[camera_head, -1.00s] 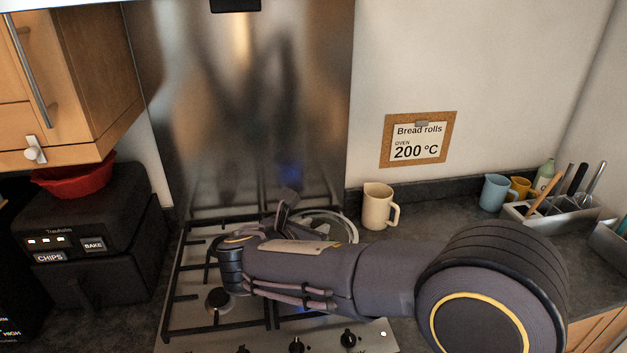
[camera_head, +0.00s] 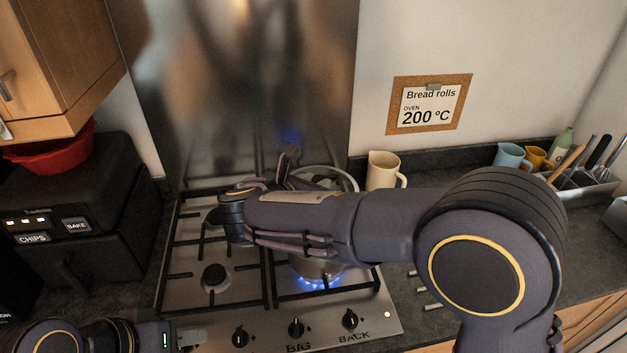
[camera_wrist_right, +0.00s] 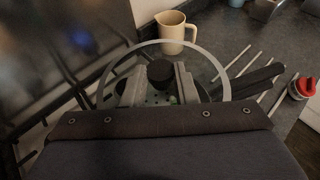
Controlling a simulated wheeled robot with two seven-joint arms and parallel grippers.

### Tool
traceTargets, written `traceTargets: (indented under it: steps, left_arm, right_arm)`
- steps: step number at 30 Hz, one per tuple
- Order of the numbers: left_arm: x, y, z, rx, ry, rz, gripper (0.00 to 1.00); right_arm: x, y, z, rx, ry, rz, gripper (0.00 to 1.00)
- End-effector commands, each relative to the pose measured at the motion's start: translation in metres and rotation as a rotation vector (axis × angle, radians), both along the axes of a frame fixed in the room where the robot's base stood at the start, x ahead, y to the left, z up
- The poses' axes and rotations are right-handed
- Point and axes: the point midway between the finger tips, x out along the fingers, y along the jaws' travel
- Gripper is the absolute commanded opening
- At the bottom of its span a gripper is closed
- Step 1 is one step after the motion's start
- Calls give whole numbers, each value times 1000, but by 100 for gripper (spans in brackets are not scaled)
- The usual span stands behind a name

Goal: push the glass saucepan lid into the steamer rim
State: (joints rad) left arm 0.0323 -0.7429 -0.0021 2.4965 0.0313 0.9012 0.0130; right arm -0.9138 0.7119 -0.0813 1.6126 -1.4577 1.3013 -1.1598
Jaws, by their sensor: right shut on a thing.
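The glass saucepan lid (camera_wrist_right: 224,88) shows in the right wrist view as a clear disc with a pale rim and a black knob (camera_wrist_right: 160,72). My right gripper (camera_wrist_right: 159,79) is shut on the knob, one finger on each side. In the head view the lid's rim (camera_head: 352,178) shows behind my right arm. The perforated steamer floor (camera_wrist_right: 152,98) and some green food show through the glass; I cannot tell whether the lid sits in the rim. A metal pot (camera_head: 316,269) shows below my right forearm. My left gripper (camera_head: 191,337) is at the bottom left, its jaw gap unclear.
A blue flame (camera_head: 315,282) burns under the pot on the gas hob (camera_head: 345,325). A cream jug (camera_head: 383,170) stands close right of the lid. Dark handles (camera_wrist_right: 248,82) stick out right in the wrist view. A black fryer (camera_head: 88,215) stands left.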

Motion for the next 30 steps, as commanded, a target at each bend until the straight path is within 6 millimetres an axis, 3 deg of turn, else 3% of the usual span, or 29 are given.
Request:
traceTargets:
  steps: [15, 30]
  left_arm:
    - [0, 0, -33, 0, 0, 0, 36]
    - [0, 0, -34, 0, 0, 0, 36]
  right_arm:
    - [0, 0, -47, 0, -1, 1, 0]
    - [0, 0, -50, 0, -1, 0, 0]
